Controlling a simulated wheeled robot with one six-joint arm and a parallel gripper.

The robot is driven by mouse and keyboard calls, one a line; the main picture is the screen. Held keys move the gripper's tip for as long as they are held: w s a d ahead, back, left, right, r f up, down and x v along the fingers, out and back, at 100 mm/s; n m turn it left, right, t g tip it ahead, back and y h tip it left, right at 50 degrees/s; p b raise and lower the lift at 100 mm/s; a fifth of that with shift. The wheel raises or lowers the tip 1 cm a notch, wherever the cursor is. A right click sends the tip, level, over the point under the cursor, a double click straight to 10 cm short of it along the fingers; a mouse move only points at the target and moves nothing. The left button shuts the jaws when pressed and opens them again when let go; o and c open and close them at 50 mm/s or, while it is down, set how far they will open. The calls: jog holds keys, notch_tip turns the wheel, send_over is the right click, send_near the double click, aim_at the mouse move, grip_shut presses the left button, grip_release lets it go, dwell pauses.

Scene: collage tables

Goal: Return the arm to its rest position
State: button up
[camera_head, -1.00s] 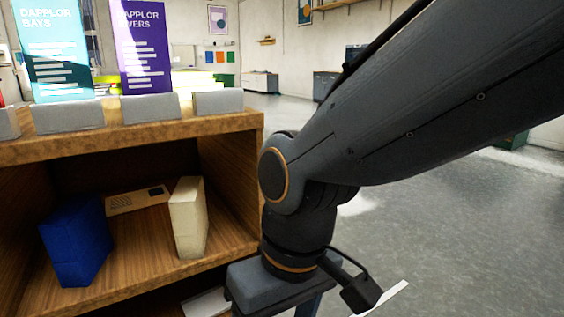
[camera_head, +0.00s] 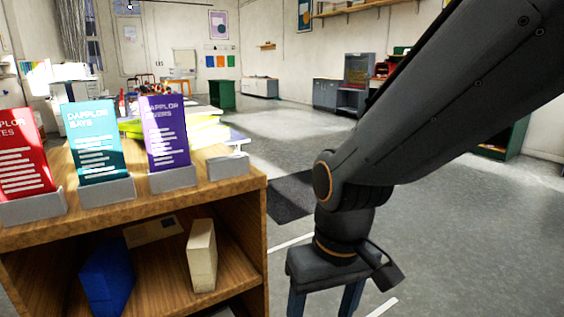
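My arm comes in from the upper right and bends down at the wrist, right of the wooden shelf unit (camera_head: 160,215). My gripper (camera_head: 325,304) hangs below the wrist over the grey floor (camera_head: 440,240), clear of the shelf. The tops of two fingers show with a gap between them. Their tips are cut off by the bottom edge. Nothing shows between the visible parts of the fingers.
On the shelf top stand a red card (camera_head: 24,160), a teal card (camera_head: 92,140) and a purple card (camera_head: 164,132) in grey holders. An empty grey holder (camera_head: 228,166) is at the right. Inside are a blue box (camera_head: 107,277) and a cream box (camera_head: 201,255). Open floor lies right.

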jog(key=s+d+r+m+p, duration=0.1)
jog(key=d+r+p, duration=0.5)
jog(key=r+p, duration=0.2)
jog(key=s+d+r+m+h+p, duration=0.1)
jog(key=d+r+m+p, duration=0.1)
jog(key=d+r+p, duration=0.5)
jog(key=r+p, duration=0.1)
jog(key=p, duration=0.4)
jog(key=shift+s+r+m, duration=0.15)
jog(key=shift+r+m, duration=0.05)
jog(key=shift+m, duration=0.1)
